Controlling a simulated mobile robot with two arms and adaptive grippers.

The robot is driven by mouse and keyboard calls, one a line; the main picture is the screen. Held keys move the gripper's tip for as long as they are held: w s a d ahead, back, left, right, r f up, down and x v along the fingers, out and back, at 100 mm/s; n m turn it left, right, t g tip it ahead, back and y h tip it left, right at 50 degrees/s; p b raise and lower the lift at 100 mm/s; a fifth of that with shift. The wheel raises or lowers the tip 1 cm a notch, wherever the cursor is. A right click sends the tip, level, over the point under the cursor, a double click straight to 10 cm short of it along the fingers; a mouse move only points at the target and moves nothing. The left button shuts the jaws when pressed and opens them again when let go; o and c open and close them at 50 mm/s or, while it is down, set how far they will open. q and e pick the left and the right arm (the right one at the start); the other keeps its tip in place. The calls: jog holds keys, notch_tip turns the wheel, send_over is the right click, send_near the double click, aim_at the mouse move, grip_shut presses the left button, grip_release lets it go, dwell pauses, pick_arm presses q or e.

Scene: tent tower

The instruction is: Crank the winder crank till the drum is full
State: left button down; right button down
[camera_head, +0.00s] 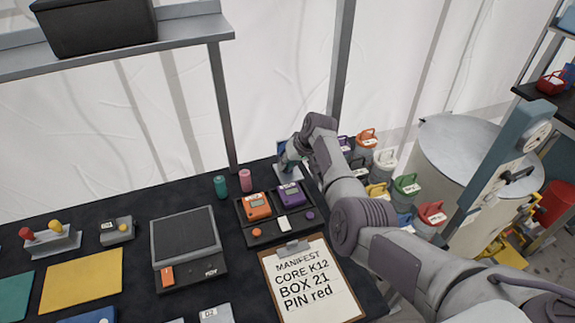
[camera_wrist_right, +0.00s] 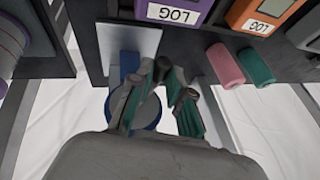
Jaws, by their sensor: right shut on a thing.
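The winder stands at the back edge of the black table, with a pale base plate (camera_head: 290,173). In the right wrist view the plate (camera_wrist_right: 132,42), a blue upright (camera_wrist_right: 129,63) and a round blue-rimmed drum with a grey face (camera_wrist_right: 122,108) show. My right gripper (camera_head: 288,158) is at the winder, its fingers covering most of it in the head view. In the wrist view the gripper (camera_wrist_right: 168,92) has its green-padded fingers closed beside the drum. It is shut on the winder crank, which the fingers mostly hide. How full the drum is cannot be told. My left gripper is out of view.
A tray right of the scale holds an orange logger (camera_head: 257,206) and a purple logger (camera_head: 291,195). Green (camera_head: 220,186) and pink (camera_head: 245,180) rolls stand behind it. A manifest clipboard (camera_head: 310,283) lies in front. Several coloured lidded canisters stand beyond my right arm.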

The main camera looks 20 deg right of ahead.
jog(key=shift+r+m+y+b, duration=0.15)
jog(key=shift+y+b, duration=0.25)
jog(key=shift+y, duration=0.25)
jog(key=shift+r+m+y+b, duration=0.15)
jog(key=shift+y+b, duration=0.2)
jog(key=shift+y, duration=0.3)
jog(key=c, duration=1.1)
grip_release()
jog(key=v, duration=1.2)
jog(key=shift+f, duration=0.1)
